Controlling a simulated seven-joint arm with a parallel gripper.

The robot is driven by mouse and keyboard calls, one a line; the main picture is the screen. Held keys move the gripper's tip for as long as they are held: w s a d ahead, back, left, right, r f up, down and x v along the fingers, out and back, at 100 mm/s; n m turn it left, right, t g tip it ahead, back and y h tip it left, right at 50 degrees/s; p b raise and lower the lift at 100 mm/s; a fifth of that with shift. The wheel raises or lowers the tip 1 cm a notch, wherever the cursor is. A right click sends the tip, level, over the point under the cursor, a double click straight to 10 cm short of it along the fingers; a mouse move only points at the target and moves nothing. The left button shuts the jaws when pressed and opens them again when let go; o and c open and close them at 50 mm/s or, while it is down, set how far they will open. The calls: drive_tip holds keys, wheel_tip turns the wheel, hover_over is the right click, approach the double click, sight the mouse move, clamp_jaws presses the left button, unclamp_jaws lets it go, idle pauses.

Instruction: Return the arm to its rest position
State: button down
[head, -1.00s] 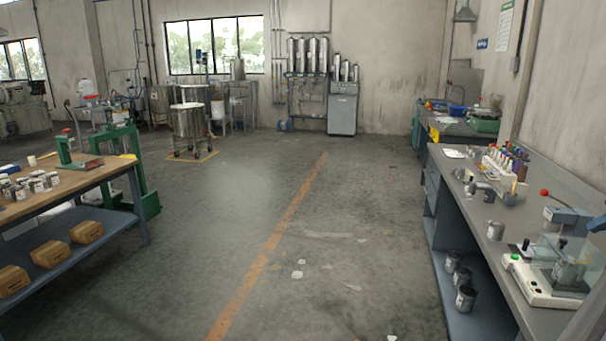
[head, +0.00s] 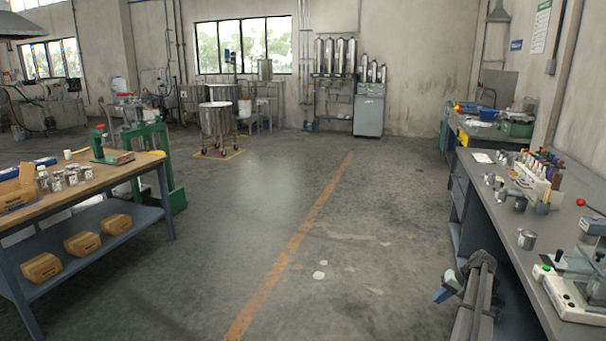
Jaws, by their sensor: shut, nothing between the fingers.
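My arm shows at the lower right of the head view, in front of the right-hand bench. Its grey links rise from the bottom edge and bend over at the top. My gripper (head: 440,295) is at its end, small and blue-grey, angled down to the left over the open floor. It is shut and empty, and touches nothing that I can see.
A wooden-topped table (head: 110,173) stands at left. The floor (head: 330,245) between is clear.

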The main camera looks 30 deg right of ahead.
drive_tip(key=w+a+f+n+g, duration=0.1)
drive_tip(key=a+f, duration=0.6)
drive_tip(key=a, duration=0.3)
drive_tip(key=w+a+f+g+y, duration=0.1)
drive_tip(key=a+f+g, duration=0.1)
drive_tip(key=a+f, duration=0.6)
drive_tip(key=w+a+f+n+g, duration=0.15)
drive_tip(key=a+f, duration=0.35)
drive_tip(key=a, duration=0.8)
drive_tip(key=s+a+f+n+g, duration=0.15)
drive_tip(key=s+a+f, duration=0.25)
drive_tip(key=a, duration=0.5)
drive_tip(key=s+a+f+g, duration=0.2)
drive_tip(key=s+a+f, duration=0.25)
drive_tip(key=a, duration=0.45)
drive_tip(key=s+a+f+n+g+h, duration=0.1)
drive_tip(key=s+a+f+n+h, duration=0.1)
drive_tip(key=s+a, duration=0.6)
drive_tip(key=s+a+f+n+g+h, duration=0.2)
drive_tip(key=s+a, duration=0.6)
drive_tip(key=s, duration=0.6)
drive_tip(key=shift+s+f+n+g+h, duration=0.3)
drive_tip(key=shift+s+f+n, duration=0.1)
